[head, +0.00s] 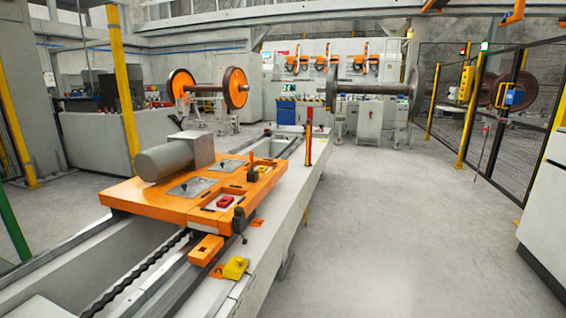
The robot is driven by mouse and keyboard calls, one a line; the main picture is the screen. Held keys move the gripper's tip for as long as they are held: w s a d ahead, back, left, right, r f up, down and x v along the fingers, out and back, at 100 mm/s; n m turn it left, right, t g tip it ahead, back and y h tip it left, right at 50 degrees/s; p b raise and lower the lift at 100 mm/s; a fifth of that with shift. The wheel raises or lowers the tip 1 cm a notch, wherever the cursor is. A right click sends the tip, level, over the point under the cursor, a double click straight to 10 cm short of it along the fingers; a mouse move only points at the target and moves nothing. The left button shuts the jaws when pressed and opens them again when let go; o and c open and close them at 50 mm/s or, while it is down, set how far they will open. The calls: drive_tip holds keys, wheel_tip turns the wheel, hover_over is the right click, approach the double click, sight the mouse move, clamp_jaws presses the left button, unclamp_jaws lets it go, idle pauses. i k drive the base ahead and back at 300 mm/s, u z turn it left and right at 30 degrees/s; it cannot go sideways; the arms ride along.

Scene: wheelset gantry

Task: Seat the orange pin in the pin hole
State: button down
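An orange flat carriage (150,197) sits on the rails, with a grey cylinder and box on its left part. I cannot tell for sure which of these small parts is the orange pin. The pin hole is too small to make out. My gripper is not in the picture.
A yellow block (236,268) sits on the rail's near side, and a red post (309,138) stands at its right edge. Wheelsets (208,88) stand behind. A mesh fence (500,130) and white cabinet (545,210) bound the right. The grey floor (400,240) between is clear.

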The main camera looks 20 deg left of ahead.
sight(186, 154)
drive_tip(key=u, duration=0.1)
drive_tip(key=i, duration=0.8)
drive_tip(key=u, duration=1.05)
drive_tip(key=i, duration=0.65)
drive_tip(key=u, duration=0.55)
